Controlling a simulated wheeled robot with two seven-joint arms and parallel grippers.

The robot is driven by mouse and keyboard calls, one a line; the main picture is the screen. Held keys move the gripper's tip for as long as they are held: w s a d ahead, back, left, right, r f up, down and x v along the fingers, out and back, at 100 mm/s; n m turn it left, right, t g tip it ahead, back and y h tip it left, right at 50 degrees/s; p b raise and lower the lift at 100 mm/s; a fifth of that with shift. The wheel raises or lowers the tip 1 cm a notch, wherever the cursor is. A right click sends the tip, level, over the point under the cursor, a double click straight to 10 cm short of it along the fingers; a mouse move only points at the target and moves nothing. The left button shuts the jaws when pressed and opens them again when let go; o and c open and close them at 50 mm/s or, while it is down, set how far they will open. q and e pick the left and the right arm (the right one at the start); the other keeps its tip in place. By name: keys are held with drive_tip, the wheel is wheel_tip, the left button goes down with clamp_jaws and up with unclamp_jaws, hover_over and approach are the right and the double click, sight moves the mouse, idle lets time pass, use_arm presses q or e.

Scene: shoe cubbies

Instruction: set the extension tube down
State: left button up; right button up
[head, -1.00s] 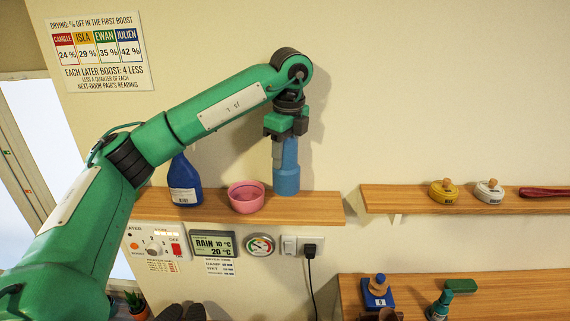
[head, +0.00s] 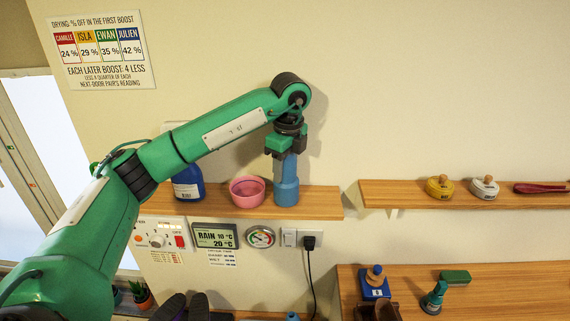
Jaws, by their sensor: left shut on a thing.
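The extension tube (head: 287,184) is blue, with a wider lower end. It stands upright at the right part of the left wall shelf (head: 318,203), and its lower end appears to rest on the shelf board. My left gripper (head: 286,146) points down from above and is shut on the tube's upper part. The fingers hide the tube's top. My right gripper is not in view.
A pink bowl (head: 247,191) stands just left of the tube, and a blue bottle (head: 188,184) is farther left behind my arm. The right wall shelf (head: 450,195) holds a yellow tin (head: 439,188), a white tin (head: 484,188) and a red shoehorn (head: 540,188). Below is a wooden bench (head: 510,285).

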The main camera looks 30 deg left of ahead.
use_arm(q)
drive_tip(key=shift+f, duration=0.2)
drive_tip(key=o, duration=1)
drive_tip(key=shift+r, duration=0.4)
drive_tip(key=r, duration=0.3)
drive_tip(key=r+b, duration=0.1)
drive_tip(key=r, duration=0.3)
drive_tip(key=r+b, duration=0.1)
drive_tip(key=r, duration=0.3)
drive_tip(key=shift+d+r, duration=0.25)
drive_tip(key=shift+d, duration=0.15)
